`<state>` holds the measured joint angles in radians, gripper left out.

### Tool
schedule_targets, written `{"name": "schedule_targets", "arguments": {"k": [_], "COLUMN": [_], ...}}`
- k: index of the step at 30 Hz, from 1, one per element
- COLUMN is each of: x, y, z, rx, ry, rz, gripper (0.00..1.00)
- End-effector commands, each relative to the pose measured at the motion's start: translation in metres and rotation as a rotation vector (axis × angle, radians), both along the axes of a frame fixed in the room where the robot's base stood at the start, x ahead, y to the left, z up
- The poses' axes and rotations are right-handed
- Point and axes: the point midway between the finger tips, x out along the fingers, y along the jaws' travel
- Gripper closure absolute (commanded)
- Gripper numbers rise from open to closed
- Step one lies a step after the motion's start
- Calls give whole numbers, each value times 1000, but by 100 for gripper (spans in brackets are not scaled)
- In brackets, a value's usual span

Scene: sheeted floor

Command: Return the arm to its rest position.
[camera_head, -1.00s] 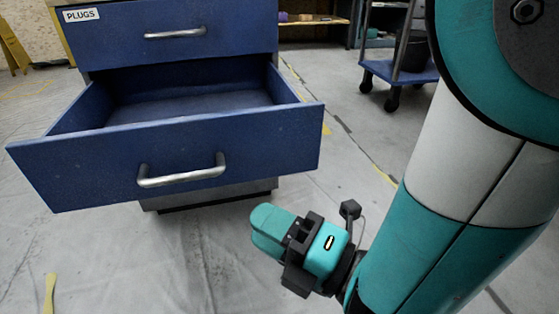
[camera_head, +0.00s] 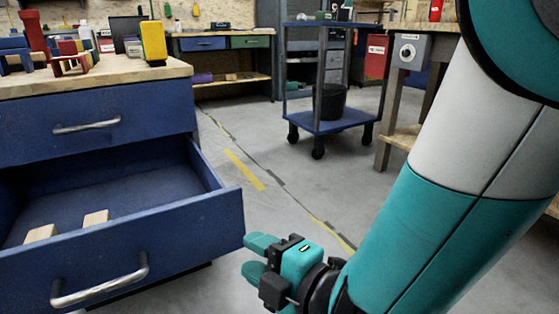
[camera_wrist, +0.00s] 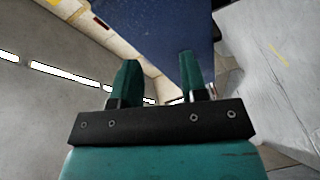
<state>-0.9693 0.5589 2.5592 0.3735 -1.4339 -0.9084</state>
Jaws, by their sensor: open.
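My gripper (camera_head: 256,257) is open and empty at the lower middle of the head view. Its two teal fingers point left, close to the right corner of the open blue drawer (camera_head: 170,238); I cannot tell the exact gap. In the wrist view the fingers (camera_wrist: 158,62) stand apart with nothing between them. A blue surface (camera_wrist: 165,22) shows beyond them. My teal and white arm fills the right side of the head view.
The drawer sticks out from a blue cabinet and holds a wooden block (camera_head: 96,218) and another wooden block (camera_head: 41,234). A yellow object (camera_head: 153,42) stands on the cabinet top. A blue cart (camera_head: 330,122) with a black bucket (camera_head: 329,102) stands behind. Floor between is clear.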

Motion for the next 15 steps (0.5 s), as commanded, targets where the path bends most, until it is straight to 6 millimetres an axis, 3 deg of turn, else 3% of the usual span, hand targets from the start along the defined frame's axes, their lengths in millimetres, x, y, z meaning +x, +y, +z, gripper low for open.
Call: {"name": "schedule_targets", "arguments": {"k": [1, 4, 7, 11, 15], "x": [19, 39, 43, 28, -7], "y": [-17, -49, -79, -111, -140], "z": [29, 48, 68, 100, 141], "rx": [20, 55, 101, 152, 168], "ry": [118, 392, 665, 1004, 1324], "rz": [-101, -276, -427, -584, -714], "gripper": [60, 60, 60, 60, 60]}}
